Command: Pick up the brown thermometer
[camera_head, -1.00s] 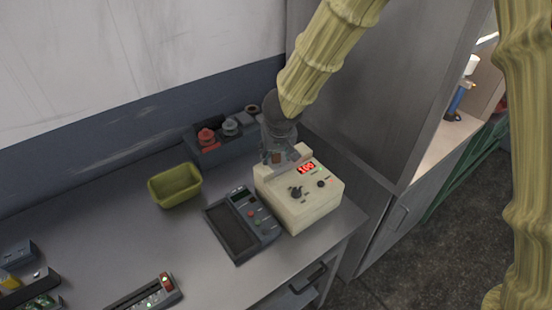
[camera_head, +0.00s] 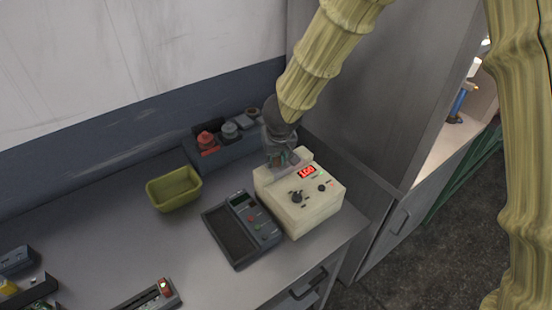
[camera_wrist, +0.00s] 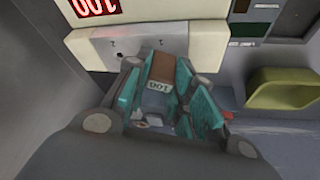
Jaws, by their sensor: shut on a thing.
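In the head view my gripper (camera_head: 281,160) is at the back edge of a cream box with a red display (camera_head: 312,205). The thermometer is hard to make out there. I cannot tell whether it touches the table or the box.
A dark grey meter (camera_head: 240,232) lies left of the cream box. An olive bin (camera_head: 174,190) stands farther left. A tall grey cabinet (camera_head: 385,100) rises at the right.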

